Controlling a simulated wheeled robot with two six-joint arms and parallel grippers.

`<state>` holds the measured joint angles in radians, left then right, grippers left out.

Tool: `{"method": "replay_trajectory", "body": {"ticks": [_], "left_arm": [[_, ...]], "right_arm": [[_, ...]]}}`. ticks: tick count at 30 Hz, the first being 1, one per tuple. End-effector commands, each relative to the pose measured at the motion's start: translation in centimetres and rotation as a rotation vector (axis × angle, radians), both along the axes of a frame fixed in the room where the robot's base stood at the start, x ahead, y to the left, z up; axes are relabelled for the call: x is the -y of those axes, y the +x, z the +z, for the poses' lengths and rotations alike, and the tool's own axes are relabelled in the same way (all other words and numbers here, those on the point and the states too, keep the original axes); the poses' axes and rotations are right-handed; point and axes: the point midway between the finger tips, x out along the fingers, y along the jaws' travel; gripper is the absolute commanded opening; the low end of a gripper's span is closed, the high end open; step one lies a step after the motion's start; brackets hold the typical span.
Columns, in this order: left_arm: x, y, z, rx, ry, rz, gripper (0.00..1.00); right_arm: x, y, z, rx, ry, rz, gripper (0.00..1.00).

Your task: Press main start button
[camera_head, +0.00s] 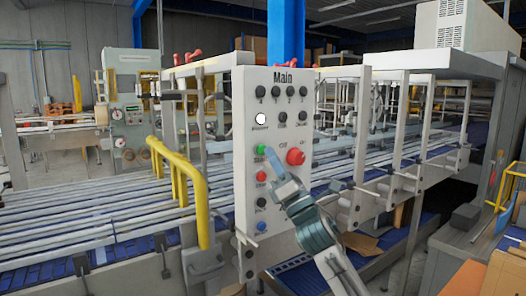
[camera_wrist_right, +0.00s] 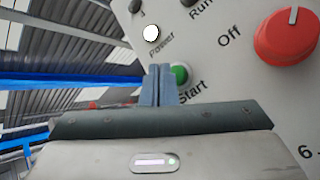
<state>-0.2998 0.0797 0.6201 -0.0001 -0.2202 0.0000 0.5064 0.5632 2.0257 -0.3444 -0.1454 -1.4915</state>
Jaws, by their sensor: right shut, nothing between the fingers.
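The main control panel (camera_head: 243,190), a grey upright box labelled "Main", stands in the middle of the head view. Its green start button (camera_head: 261,149) is on the left column of the front face. In the right wrist view the green button (camera_wrist_right: 181,73), labelled "Start", shows just right of my fingertips, partly hidden by them. My right gripper (camera_head: 269,152) is shut and empty, its tips right at the lower edge of the button. Its closed fingers also show in the right wrist view (camera_wrist_right: 159,75). I cannot tell whether they touch the button. My left gripper is not in view.
A large red knob (camera_head: 296,156) sits right of the green button, and a red button (camera_head: 261,176) is below it. A white lamp (camera_head: 261,119) is above. A yellow rail (camera_head: 186,180) stands left of the panel. Roller conveyors (camera_head: 75,222) run behind it.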

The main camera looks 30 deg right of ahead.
Motion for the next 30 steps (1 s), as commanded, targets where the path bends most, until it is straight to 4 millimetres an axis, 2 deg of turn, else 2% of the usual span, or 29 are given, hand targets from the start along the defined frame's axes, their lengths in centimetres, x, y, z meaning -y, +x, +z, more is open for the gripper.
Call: {"method": "replay_trajectory", "body": {"ticks": [17,30], "left_arm": [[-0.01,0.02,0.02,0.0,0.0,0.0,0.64],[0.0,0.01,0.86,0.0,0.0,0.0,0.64]], "right_arm": [[0.0,0.01,0.01,0.0,0.0,0.0,0.0],[-0.08,0.84,0.02,0.0,0.0,0.0,0.0]]}}
